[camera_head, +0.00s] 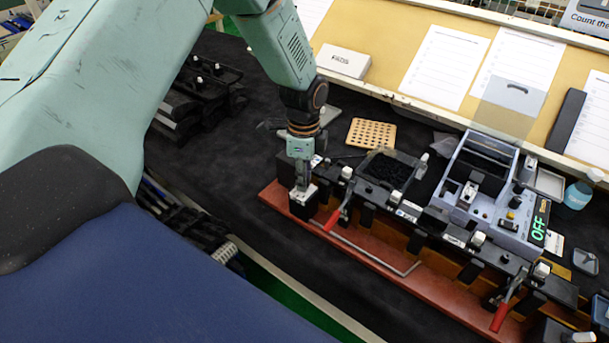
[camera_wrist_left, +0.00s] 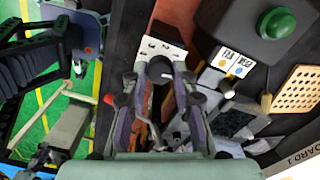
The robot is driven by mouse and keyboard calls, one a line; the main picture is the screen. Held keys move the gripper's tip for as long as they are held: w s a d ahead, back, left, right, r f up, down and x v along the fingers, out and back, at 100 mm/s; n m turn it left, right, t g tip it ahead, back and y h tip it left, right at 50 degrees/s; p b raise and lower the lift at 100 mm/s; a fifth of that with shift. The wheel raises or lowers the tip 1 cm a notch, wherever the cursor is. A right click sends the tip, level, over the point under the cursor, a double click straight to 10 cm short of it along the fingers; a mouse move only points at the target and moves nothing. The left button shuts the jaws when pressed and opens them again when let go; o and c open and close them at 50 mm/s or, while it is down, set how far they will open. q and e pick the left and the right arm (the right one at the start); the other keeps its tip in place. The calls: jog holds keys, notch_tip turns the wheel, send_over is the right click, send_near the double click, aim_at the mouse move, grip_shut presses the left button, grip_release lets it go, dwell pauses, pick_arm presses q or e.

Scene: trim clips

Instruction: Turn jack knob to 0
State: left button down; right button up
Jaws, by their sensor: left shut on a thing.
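My left gripper (camera_head: 301,184) points down at the left end of the red fixture base (camera_head: 345,250). It stands at a black block with a white top plate (camera_head: 304,195). In the left wrist view the gripper (camera_wrist_left: 160,72) is shut on a dark round knob (camera_wrist_left: 159,66), which I take for the jack knob. The white marked plate (camera_wrist_left: 156,47) shows just beyond it. The fingers cover most of the knob, and I cannot read its setting. My right gripper is not in view.
A red-handled clamp (camera_head: 335,217) stands close to the right of the gripper. A black bin (camera_head: 387,170) and a grey device with a green OFF display (camera_head: 538,231) stand further right.

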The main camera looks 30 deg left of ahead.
pick_arm(q)
jog(key=shift+m, duration=0.9)
jog(key=c, duration=1.4)
grip_release()
jog(key=shift+c, duration=0.2)
jog(key=o, duration=0.4)
jog(key=shift+a, duration=0.15)
jog(key=shift+r, duration=0.25)
notch_tip(320, 180, up, 12)
jog(key=shift+f, duration=0.2)
